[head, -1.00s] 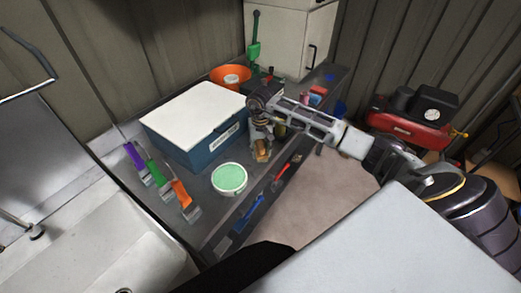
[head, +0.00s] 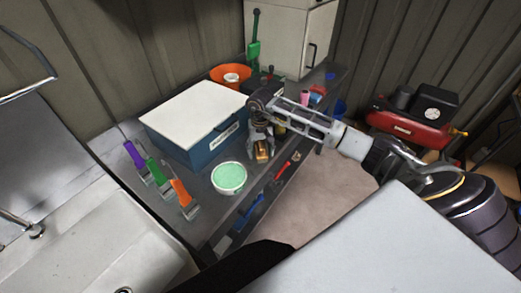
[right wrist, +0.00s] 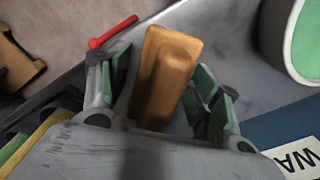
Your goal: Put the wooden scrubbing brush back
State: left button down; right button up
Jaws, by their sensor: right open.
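The wooden scrubbing brush (right wrist: 166,75) lies on the grey bench top. It also shows small in the head view (head: 262,151), just below my right gripper (head: 261,147). In the right wrist view my right gripper (right wrist: 160,98) is open, with one finger on each side of the brush. The near end of the brush reaches between the fingers; I cannot tell whether they touch it. Its bristles are hidden. My left gripper is not in view.
A blue box with a white lid (head: 196,122) stands left of the gripper. A bowl of green stuff (head: 229,178) stands in front. Scrapers with purple, green and orange (head: 180,191) handles lie further left. A red-handled tool (head: 283,170) lies on a lower shelf.

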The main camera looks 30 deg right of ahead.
aim_at(260, 142)
jog(key=shift+r, duration=0.15)
jog(key=shift+r+b, duration=1)
jog(key=shift+r, duration=5)
jog(key=shift+f, duration=0.1)
